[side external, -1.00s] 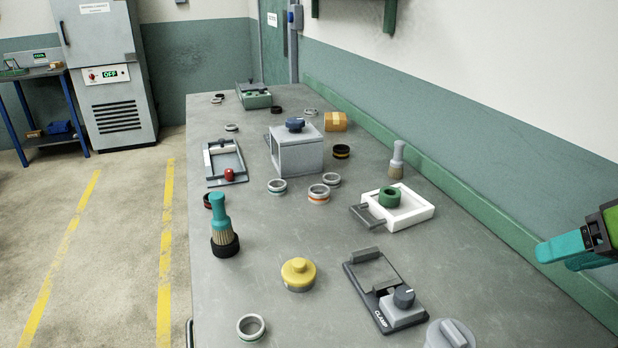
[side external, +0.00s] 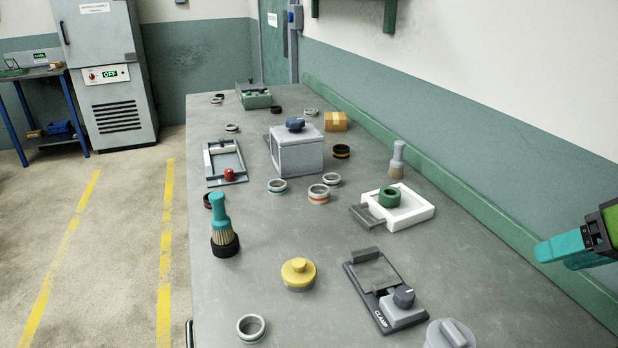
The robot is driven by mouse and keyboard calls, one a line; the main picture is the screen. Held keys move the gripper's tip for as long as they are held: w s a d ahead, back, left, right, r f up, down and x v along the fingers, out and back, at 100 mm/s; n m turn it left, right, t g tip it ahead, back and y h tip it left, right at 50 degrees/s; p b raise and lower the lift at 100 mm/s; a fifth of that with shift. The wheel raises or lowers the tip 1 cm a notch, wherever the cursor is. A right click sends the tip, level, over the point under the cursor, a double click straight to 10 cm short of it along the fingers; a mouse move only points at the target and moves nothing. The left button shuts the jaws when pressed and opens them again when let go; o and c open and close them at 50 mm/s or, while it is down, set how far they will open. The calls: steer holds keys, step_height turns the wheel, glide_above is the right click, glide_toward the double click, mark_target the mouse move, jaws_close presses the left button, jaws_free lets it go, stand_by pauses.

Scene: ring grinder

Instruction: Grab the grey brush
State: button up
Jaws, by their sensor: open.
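The grey brush (side external: 398,158) stands upright, bristles down, on the far right part of the bench near the wall-side edge, just behind the white tray. A second brush with a teal handle (side external: 220,222) stands at the left edge in a black ring-shaped base. My gripper (side external: 545,254) has teal fingers and is at the right edge of the picture, above the bench's right side. It is open and empty, well apart from the grey brush, nearer the camera.
A white tray (side external: 425,208) with a green ring (side external: 389,197) sits in front of the grey brush. A grey box (side external: 298,158), a clamp fixture (side external: 372,275), a yellow knob (side external: 298,273) and several rings are spread over the bench (side external: 270,235). A green ledge (side external: 470,200) runs along the wall.

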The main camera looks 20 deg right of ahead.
steer(key=w+d+f+n+t+h, duration=0.1)
steer(key=w+d+f+n, duration=0.25)
steer(key=w, duration=0.45)
steer(key=w+d+f+n+t+h, duration=0.15)
steer(key=w+n, duration=0.25)
steer(key=w, duration=0.4)
steer(key=w+d+f+n+h, duration=0.2)
steer(key=w+d+f+n, duration=0.15)
steer(key=w, duration=0.45)
steer(key=n+t+h, duration=0.1)
steer(key=n+t, duration=0.7)
steer(key=n, duration=1.8)
glide_toward(402, 145)
steer(key=s, duration=0.5)
steer(key=shift+s+a+r, duration=0.1)
steer(key=shift+s+a, duration=0.2)
steer(key=shift+a, duration=0.05)
steer(key=shift+w+a+n, duration=0.15)
steer(key=shift+w+n, duration=0.1)
steer(key=shift+n, duration=0.15)
steer(key=w+d, duration=0.1)
steer(key=w, duration=0.4)
steer(key=w+d, duration=0.1)
steer(key=w, duration=0.4)
steer(key=w+d, duration=0.1)
steer(key=w, duration=0.5)
steer(key=shift+w, duration=0.1)
